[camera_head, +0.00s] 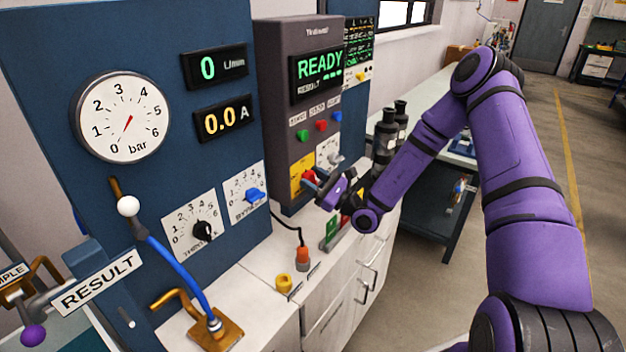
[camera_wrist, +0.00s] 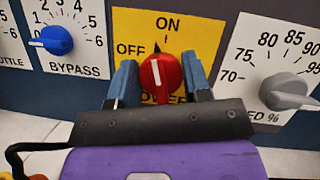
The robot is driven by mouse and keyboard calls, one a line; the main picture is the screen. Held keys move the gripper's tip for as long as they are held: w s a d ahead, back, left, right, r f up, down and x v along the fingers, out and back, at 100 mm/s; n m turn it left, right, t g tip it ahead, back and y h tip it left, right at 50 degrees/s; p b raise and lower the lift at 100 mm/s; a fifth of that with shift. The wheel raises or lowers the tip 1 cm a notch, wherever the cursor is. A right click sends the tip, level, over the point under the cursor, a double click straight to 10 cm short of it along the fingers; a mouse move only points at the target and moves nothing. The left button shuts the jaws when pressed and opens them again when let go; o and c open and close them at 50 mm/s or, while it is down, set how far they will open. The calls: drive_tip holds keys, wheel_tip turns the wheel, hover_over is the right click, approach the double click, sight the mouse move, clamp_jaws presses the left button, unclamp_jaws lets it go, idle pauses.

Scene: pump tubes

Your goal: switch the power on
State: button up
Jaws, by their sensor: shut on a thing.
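The red power knob (camera_wrist: 161,78) sits on a yellow plate (camera_wrist: 207,38) marked OFF at the left and ON at the top. My gripper (camera_wrist: 161,84) is shut on the knob, one blue-grey finger on each side. The knob's white line stands almost upright, leaning slightly left at its top; a small black pointed mark shows just above it, between OFF and ON. The fingers hide the plate's lower part. In the head view the yellow plate (camera_head: 297,165) is low on the grey cabinet, with my gripper (camera_head: 314,183) at it.
A blue BYPASS knob (camera_wrist: 55,40) is left of the plate and a grey speed knob (camera_wrist: 288,94) is close on the right. The display (camera_head: 318,68) reads READY. An orange plug (camera_head: 302,257) stands on the white counter (camera_head: 262,262) below.

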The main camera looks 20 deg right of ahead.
drive_tip(key=shift+m+t+h, duration=0.45)
drive_tip(key=shift+m+h, duration=0.05)
drive_tip(key=shift+m, duration=0.65)
drive_tip(key=shift+m+t+h, duration=0.45)
drive_tip(key=shift+m+h, duration=0.05)
drive_tip(key=shift+m, duration=0.65)
drive_tip(key=shift+f+m, duration=0.1)
drive_tip(key=shift+m, duration=0.2)
drive_tip(key=o, duration=0.9)
drive_tip(key=shift+c, duration=0.2)
drive_tip(key=shift+s+d, duration=0.1)
drive_tip(key=v, duration=1)
drive_tip(key=shift+s, duration=0.25)
drive_tip(key=shift+d+f, duration=0.1)
drive_tip(key=shift+d, duration=0.05)
